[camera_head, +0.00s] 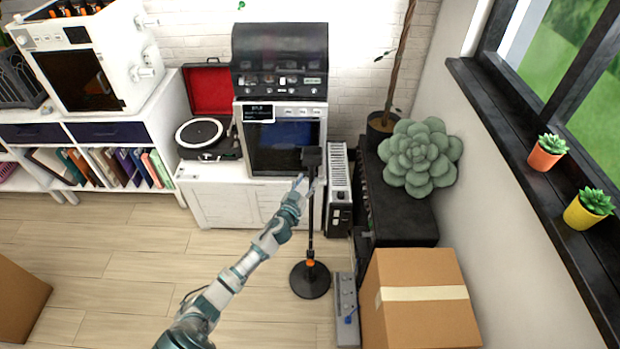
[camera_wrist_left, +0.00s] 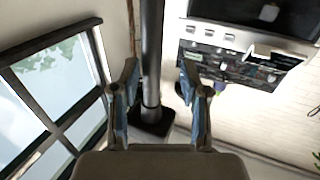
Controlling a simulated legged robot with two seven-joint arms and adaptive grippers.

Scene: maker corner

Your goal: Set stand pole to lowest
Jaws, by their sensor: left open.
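A black stand with a thin upright pole (camera_head: 311,215) stands on a round base (camera_head: 310,280) on the wooden floor. An orange part (camera_head: 310,262) sits just above the base, and a dark square head (camera_head: 311,156) tops the pole. My left gripper (camera_head: 303,186) is at the upper part of the pole, a little below the head. It is open. In the left wrist view the pole (camera_wrist_left: 152,55) shows between the fingers of my left gripper (camera_wrist_left: 161,95), with a gap on each side; I cannot tell if it touches. My right gripper is not in view.
A cardboard box (camera_head: 425,310) and a grey power strip (camera_head: 346,305) lie right of the base. A white cabinet (camera_head: 225,203), a white heater (camera_head: 339,185) and a black bench (camera_head: 400,215) stand behind.

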